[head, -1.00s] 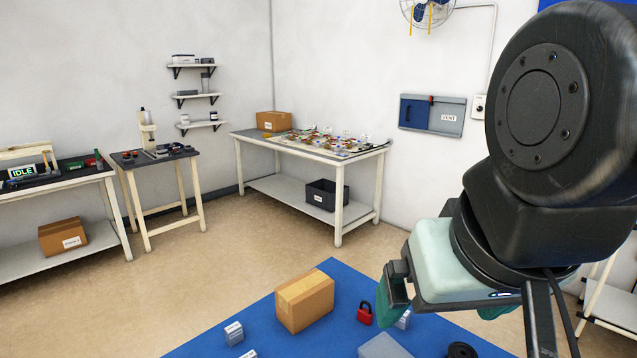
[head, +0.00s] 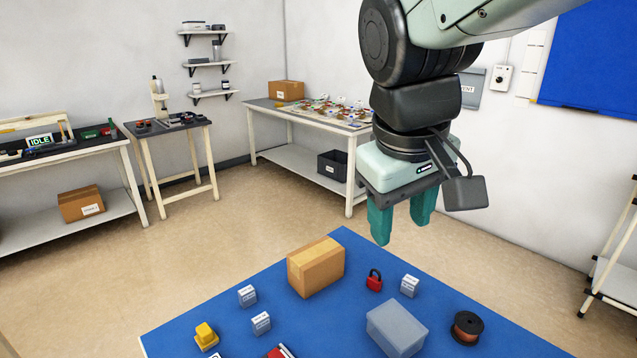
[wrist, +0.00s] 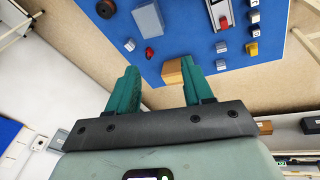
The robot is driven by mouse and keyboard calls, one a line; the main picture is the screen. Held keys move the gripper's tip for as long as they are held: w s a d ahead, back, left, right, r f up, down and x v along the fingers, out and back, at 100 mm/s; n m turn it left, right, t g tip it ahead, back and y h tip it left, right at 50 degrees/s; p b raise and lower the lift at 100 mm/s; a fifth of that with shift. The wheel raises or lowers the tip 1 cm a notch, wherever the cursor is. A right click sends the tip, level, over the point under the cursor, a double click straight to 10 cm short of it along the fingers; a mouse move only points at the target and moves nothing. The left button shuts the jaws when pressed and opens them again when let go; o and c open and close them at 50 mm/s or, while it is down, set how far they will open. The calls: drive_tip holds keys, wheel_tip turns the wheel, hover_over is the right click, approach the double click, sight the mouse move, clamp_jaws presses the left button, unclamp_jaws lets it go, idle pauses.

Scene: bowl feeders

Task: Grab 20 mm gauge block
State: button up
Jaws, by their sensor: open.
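Several small grey blocks with white labels lie on the blue mat, and their print is too small to read, so I cannot tell which is the 20 mm one. In the head view, one block (head: 410,286) is right of the padlock. Two more, a farther block (head: 247,296) and a nearer block (head: 261,323), are left of the carton. In the wrist view, more such blocks (wrist: 253,30) line the mat's right side. My gripper (head: 401,232) is open and empty, fingers pointing down, high above the mat's far side. It also shows in the wrist view (wrist: 158,66).
On the mat (head: 310,338) are a cardboard carton (head: 316,267), a red padlock (head: 374,280), a larger grey box (head: 396,329), a dark spool with copper-coloured winding (head: 467,327), a yellow object (head: 206,336) and a red object (head: 281,352). Worktables (head: 300,125) stand behind.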

drive_tip(key=w+a+f+n+g+h, duration=0.1)
drive_tip(key=w+a+f+n+h, duration=0.2)
drive_tip(key=w+a+f+n, duration=0.45)
drive_tip(key=n+t+h, duration=0.3)
drive_tip(key=n+h, duration=0.2)
drive_tip(key=n, duration=0.3)
hover_over(267, 319)
drive_tip(key=s+a, duration=0.1)
drive_tip(key=s, duration=0.1)
wheel_tip(267, 319, down, 20)
drive_tip(key=s+a+f+n+t, duration=0.1)
drive_tip(key=a+f, duration=0.1)
drive_tip(key=f, duration=0.1)
drive_tip(key=s+a+f+n+t, duration=0.1)
drive_tip(key=a+f+n, duration=0.1)
drive_tip(key=f, duration=0.2)
drive_tip(key=s+a+f+n+t+h, duration=0.1)
drive_tip(key=a+f+n, duration=0.1)
drive_tip(key=f, duration=0.2)
drive_tip(key=shift+s+a+f+n+t, duration=0.1)
drive_tip(key=shift+s+a+n+t, duration=0.15)
drive_tip(key=shift+a+t, duration=0.15)
drive_tip(key=shift+w+d+f, duration=0.35)
drive_tip(key=shift+d, duration=0.05)
drive_tip(key=x, duration=0.9)
drive_tip(key=shift+w+d+f, duration=0.1)
drive_tip(key=shift+w+d, duration=0.1)
drive_tip(key=shift+w, duration=0.05)
clamp_jaws()
